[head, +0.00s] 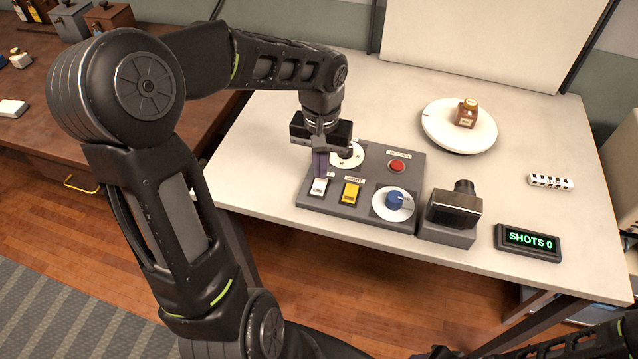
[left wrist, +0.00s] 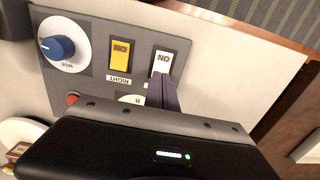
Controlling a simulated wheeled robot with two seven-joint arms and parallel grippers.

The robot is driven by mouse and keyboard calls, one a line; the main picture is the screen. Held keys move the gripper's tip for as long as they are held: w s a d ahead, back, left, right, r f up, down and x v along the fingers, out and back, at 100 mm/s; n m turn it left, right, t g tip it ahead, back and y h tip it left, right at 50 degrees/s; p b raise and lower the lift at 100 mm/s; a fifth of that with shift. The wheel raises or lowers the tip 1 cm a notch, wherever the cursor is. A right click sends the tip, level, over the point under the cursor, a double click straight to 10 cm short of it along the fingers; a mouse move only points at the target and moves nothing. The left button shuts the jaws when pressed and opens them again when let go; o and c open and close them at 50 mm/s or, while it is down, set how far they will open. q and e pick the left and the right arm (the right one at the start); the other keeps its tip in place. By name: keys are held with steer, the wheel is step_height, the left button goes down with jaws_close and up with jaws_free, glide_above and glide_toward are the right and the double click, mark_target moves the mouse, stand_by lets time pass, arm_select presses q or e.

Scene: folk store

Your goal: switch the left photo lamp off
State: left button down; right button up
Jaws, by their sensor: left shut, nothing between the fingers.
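The grey control panel (head: 270,205) lies on the white table. A white rocker switch (head: 318,187) sits at its front left, beside a yellow rocker switch (head: 350,193) labelled RIGHT. In the left wrist view the white switch (left wrist: 162,63) and the yellow switch (left wrist: 120,60) both show the letters ON, upside down. The label of the white one is mostly hidden by my fingers. My left gripper (head: 320,172) is shut and empty, pointing down just behind the white switch. Its fingertips (left wrist: 158,82) are at the switch's edge; I cannot tell whether they touch.
The panel also has a red button (head: 397,166), a blue knob (head: 395,199) and a white dial (head: 348,156) partly behind my gripper.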

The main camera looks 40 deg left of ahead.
arm_select(q)
steer(key=shift+f+b, duration=0.75)
steer(key=shift+f, duration=0.2)
stand_by(0.6)
steer(key=shift+r, duration=0.1)
steer(key=shift+r+p, duration=2.6)
steer(key=shift+r, duration=0.9)
